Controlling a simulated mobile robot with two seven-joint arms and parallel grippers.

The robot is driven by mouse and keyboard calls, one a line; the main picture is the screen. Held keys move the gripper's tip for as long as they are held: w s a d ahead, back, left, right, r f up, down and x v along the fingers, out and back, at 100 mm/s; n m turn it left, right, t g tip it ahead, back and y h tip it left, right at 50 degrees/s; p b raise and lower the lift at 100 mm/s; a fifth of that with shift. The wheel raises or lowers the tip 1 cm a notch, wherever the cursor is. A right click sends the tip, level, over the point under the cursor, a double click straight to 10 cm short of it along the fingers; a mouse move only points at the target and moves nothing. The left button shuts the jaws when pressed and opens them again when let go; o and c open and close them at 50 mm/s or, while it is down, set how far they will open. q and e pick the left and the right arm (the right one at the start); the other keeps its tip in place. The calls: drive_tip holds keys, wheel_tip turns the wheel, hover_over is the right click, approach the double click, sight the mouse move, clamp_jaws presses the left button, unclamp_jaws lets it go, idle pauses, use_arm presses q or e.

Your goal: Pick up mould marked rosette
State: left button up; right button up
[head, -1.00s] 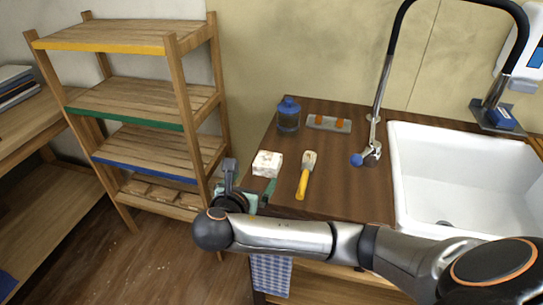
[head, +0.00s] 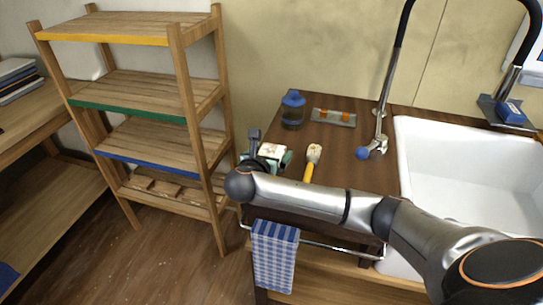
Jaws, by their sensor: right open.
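A small white block (head: 272,150), which looks like the mould, sits near the left end of the dark wooden counter. A faint pattern shows on its top, but I cannot read whether it is a rosette. My right gripper (head: 269,156) is open at the block, with a grey finger part on the left and a pale green part on the right of it. My wrist hides the block's near side, so I cannot tell whether the fingers touch it. My left gripper is not in view.
A brush with a yellow handle (head: 312,161) lies right of the block. A blue-lidded jar (head: 292,110) and a tray with orange items (head: 334,118) stand behind. A white sink (head: 460,165) and tap are at right. A wooden shelf rack (head: 150,90) stands left.

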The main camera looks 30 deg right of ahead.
drive_tip(key=shift+w+d+f, duration=0.15)
drive_tip(key=shift+w+d, duration=0.1)
drive_tip(key=shift+c, duration=0.2)
drive_tip(key=c, duration=1.2)
